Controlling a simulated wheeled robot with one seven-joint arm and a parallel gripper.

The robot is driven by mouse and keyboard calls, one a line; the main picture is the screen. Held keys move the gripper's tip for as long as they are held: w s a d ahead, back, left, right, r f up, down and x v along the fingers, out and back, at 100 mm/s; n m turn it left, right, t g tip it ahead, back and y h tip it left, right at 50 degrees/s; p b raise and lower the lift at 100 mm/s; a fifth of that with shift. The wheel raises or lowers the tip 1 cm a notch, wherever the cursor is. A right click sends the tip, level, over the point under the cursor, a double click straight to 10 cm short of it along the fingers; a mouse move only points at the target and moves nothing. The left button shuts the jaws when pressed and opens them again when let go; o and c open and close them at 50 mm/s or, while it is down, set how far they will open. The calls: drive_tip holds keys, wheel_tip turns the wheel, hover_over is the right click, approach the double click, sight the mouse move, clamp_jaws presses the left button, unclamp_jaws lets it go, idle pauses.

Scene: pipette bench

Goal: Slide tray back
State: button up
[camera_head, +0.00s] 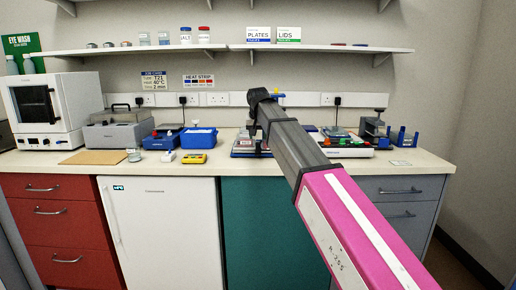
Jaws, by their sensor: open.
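My arm crosses the picture from the lower right to the bench. My gripper (258,148) is small and dark at its far end, pointing down, mostly hidden by the arm; it is open. It is over or just beside a low grey tray-like piece (240,153) with red and blue parts; I cannot tell whether they touch. Which one is the task's tray is unclear.
A yellow device (194,158), a small jar (134,155) and a brown board (94,157) lie on the left of the bench (225,167). A grey box (120,131) and a white oven (52,110) stand behind. A blue rack (404,138) is at the right. The shelf (215,47) hangs above.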

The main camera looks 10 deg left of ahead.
sight(258, 143)
drive_tip(key=x, duration=0.7)
drive_tip(key=shift+w+f, duration=0.15)
clamp_jaws()
